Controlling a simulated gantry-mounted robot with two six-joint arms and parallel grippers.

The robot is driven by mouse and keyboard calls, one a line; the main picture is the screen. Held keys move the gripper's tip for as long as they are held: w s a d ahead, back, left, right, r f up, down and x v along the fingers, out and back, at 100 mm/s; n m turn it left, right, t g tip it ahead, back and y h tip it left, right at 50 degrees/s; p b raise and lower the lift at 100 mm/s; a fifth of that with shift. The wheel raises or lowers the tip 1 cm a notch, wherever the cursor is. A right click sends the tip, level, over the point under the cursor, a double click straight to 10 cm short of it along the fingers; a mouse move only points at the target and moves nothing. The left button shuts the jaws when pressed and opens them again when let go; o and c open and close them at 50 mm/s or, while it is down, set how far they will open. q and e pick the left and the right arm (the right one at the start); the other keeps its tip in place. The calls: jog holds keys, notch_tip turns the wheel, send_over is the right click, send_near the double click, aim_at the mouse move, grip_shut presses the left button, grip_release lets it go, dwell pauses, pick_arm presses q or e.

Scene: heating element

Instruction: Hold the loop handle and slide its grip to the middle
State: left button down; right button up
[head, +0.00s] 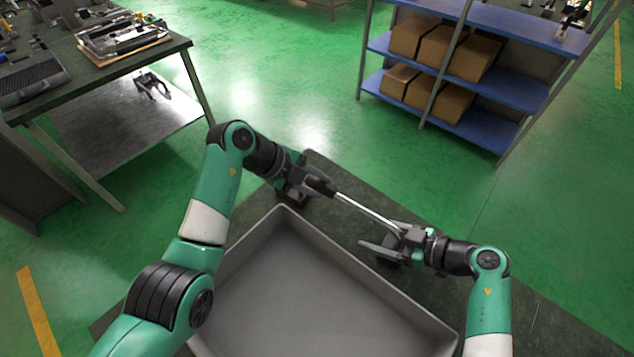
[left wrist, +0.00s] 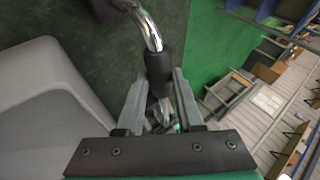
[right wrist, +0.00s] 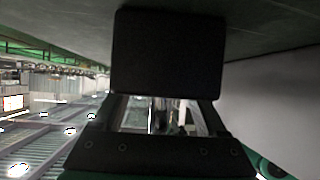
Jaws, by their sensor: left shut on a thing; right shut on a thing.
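The loop handle (head: 365,210) is a shiny metal rod spanning between my two grippers above the dark table; its bent chrome part shows in the left wrist view (left wrist: 148,28). Its black grip (head: 321,186) is at the left end of the visible rod. My left gripper (head: 308,182) is shut on the grip, which sits between its fingers in the left wrist view (left wrist: 158,72). My right gripper (head: 405,236) is shut on the handle at the rod's right end. In the right wrist view, a dark block (right wrist: 168,52) hides much of that hold, with shiny metal between the fingers.
A large grey tray (head: 325,250) lies in front of the handle on the dark table (head: 345,180). Dark supports stand beneath both ends of the handle. A blue shelf with boxes (head: 445,50) and a side table (head: 95,70) stand farther off.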

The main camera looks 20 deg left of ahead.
aim_at(342, 199)
pick_arm(q)
jog(key=d, duration=0.2)
jog(key=s+d, duration=0.1)
jog(key=d, duration=0.1)
jog(key=s+d, duration=0.1)
jog(key=shift+d, duration=0.4)
pick_arm(e)
jog(key=shift+r, duration=0.1)
pick_arm(q)
jog(key=c, duration=0.6)
grip_release()
jog(key=shift+o, duration=0.4)
jog(key=shift+a, duration=0.1)
